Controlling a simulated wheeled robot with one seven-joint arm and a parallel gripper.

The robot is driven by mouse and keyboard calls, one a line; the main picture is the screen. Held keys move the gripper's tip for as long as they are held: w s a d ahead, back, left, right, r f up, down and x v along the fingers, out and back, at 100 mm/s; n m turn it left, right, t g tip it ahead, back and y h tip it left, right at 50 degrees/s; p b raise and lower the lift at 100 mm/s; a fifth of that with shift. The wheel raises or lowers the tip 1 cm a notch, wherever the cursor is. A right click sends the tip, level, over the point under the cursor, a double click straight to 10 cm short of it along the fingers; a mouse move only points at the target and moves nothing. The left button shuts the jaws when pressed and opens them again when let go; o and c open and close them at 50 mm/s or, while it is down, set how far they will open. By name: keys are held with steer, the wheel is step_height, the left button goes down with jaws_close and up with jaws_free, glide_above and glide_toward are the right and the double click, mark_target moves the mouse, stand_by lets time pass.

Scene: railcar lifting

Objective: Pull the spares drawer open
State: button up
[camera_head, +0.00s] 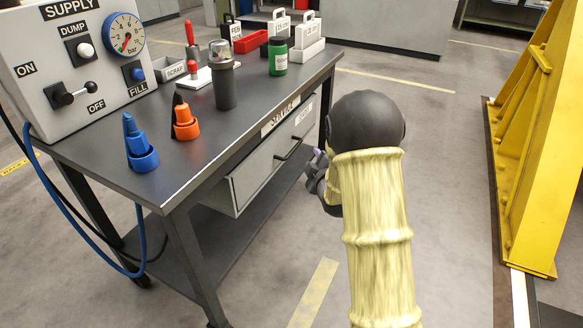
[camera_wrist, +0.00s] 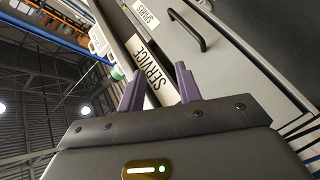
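The spares drawer (camera_head: 262,172) is a pale grey box under the dark workbench top, with a black bar handle (camera_head: 295,148) and a white label (camera_head: 304,115) on its front. It looks shut, without a visible gap. In the wrist view, the drawer front (camera_wrist: 225,55), its handle (camera_wrist: 188,31) and its label (camera_wrist: 147,13) lie beyond my gripper, above and to the right. My gripper (camera_wrist: 159,82) has its purple fingers apart with nothing between them. In the head view, my gripper (camera_head: 319,160) is just right of the handle, apart from it and partly hidden by my arm.
The workbench (camera_head: 170,185) carries a supply panel (camera_head: 75,65), blue (camera_head: 140,150) and orange (camera_head: 186,122) nozzles, a metal canister (camera_head: 224,80) and a green bottle (camera_head: 278,58). A yellow frame (camera_head: 530,130) stands right. The floor between is clear.

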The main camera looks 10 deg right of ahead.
mark_target(293, 149)
step_height(293, 149, down, 12)
steer(key=w+n+t+y+b, duration=0.2)
steer(key=n+t+b, duration=0.1)
steer(key=b, duration=0.7)
steer(key=shift+w+a+f+n+t+b, duration=0.15)
steer(key=shift+w+a+n+t+b, duration=0.2)
steer(key=shift+n, duration=0.55)
steer(key=b+x, duration=0.2)
steer(key=x, duration=0.6)
steer(key=b+x, duration=0.2)
steer(key=x, duration=0.6)
steer(key=shift+w+f+b, duration=0.2)
steer(key=shift+w+b, duration=0.05)
steer(key=shift+b, duration=0.15)
steer(key=shift+w+a+r, duration=0.1)
steer(key=shift+w+r, duration=0.05)
steer(key=shift+w, duration=0.3)
jaws_close()
